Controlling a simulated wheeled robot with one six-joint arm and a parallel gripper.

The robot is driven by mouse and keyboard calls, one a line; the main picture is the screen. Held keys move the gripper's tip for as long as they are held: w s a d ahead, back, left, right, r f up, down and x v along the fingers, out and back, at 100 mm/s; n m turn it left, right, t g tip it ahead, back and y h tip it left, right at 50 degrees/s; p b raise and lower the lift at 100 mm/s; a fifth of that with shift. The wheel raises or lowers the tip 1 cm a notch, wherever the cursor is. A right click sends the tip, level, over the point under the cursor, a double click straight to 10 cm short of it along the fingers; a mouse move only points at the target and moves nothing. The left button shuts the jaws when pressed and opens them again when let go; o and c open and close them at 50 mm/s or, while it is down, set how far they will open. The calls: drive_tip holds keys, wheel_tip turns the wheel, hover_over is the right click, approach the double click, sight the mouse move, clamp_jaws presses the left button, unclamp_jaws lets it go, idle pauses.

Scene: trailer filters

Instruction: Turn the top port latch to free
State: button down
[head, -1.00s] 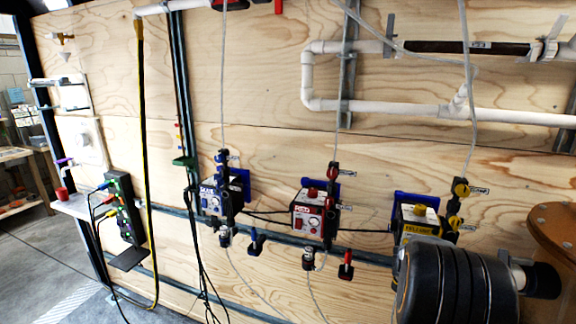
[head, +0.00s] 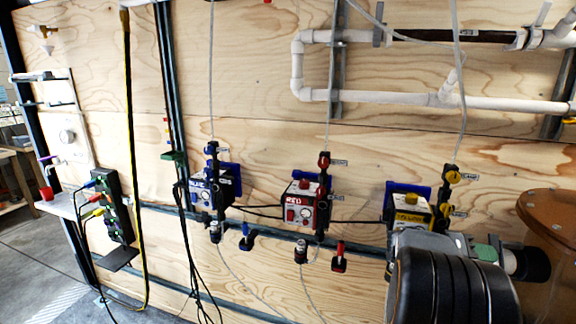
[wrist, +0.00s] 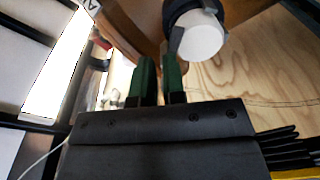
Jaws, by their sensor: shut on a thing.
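My gripper (wrist: 159,80), with two dark green fingers, shows in the wrist view. The fingers stand a small gap apart, shut on a narrow thing, apparently the top port latch, which is mostly hidden. A white round port end (wrist: 203,36) with a dark collar is just right of the fingertips. In the head view my dark arm covers the lower right, and the gripper's contact is not clear there. A brown round vessel (head: 556,212) stands at the right edge, with a black cylindrical part (head: 532,263) to its left.
A plywood wall carries a blue-labelled box (head: 203,192), a red-labelled box (head: 299,203) and a yellow-labelled box (head: 408,208), with cables and thin tubes. White pipes (head: 390,98) run above. A power strip (head: 116,205) hangs at left. Open floor lies at lower left.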

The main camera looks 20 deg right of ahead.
drive_tip(key=shift+s+r+b, duration=0.2)
drive_tip(key=shift+r+b, duration=0.25)
drive_tip(key=shift+b, duration=0.1)
drive_tip(key=shift+s+r+b, duration=0.2)
drive_tip(key=shift+r+b, duration=0.25)
drive_tip(key=shift+b, duration=0.05)
idle(0.4)
drive_tip(key=shift+s+a+f+b, duration=0.1)
drive_tip(key=shift+s+f+b, duration=0.1)
drive_tip(key=shift+b, duration=0.3)
drive_tip(key=shift+f+b+v, duration=0.15)
drive_tip(key=shift+b+v, duration=0.65)
drive_tip(key=shift+v, duration=0.6)
drive_tip(key=shift+f+b+v, duration=0.1)
drive_tip(key=shift+b+v, duration=0.65)
drive_tip(key=shift+v, duration=0.65)
drive_tip(key=shift+s, duration=0.15)
